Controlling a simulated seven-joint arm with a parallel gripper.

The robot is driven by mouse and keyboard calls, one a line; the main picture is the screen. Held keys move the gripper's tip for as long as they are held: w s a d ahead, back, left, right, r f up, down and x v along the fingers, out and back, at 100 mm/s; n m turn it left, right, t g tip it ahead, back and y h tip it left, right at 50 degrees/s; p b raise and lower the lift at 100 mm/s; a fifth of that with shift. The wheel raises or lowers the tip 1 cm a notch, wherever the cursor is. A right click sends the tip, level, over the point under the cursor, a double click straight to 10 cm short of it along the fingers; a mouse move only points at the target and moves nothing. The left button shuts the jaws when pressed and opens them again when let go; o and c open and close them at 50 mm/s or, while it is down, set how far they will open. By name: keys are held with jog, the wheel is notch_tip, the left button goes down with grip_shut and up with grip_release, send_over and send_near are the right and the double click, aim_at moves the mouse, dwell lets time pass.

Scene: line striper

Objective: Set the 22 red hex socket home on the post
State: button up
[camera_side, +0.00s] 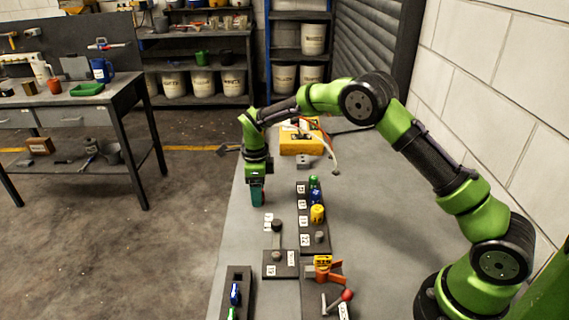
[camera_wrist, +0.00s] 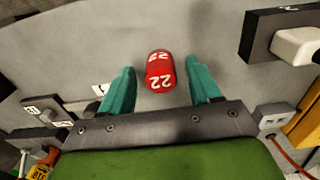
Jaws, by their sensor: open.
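The red hex socket (camera_wrist: 160,74), marked 22, lies on the grey bench in the wrist view. It sits between the two teal fingers of my gripper (camera_wrist: 159,66), with a gap on both sides. My gripper is open and holds nothing. In the side view my gripper (camera_side: 257,198) points down near the bench's left edge, and I cannot make out the red socket there. A dark rack (camera_side: 303,215) carries a green socket (camera_side: 314,183), a blue socket (camera_side: 316,196) and a yellow socket (camera_side: 317,214). A bare grey post (camera_side: 319,236) stands beside its 22 label (camera_side: 304,240).
A dark plate with an upright knobbed lever (camera_side: 277,240) stands left of the rack. An orange clamp (camera_side: 325,270) and a red-knobbed handle (camera_side: 346,296) are in front. A yellow box (camera_side: 301,142) is behind. A dark tray (camera_side: 236,292) holds blue and green pieces.

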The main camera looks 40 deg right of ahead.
jog(key=c, duration=1)
jog(key=shift+r, duration=0.7)
jog(key=shift+r, duration=1.85)
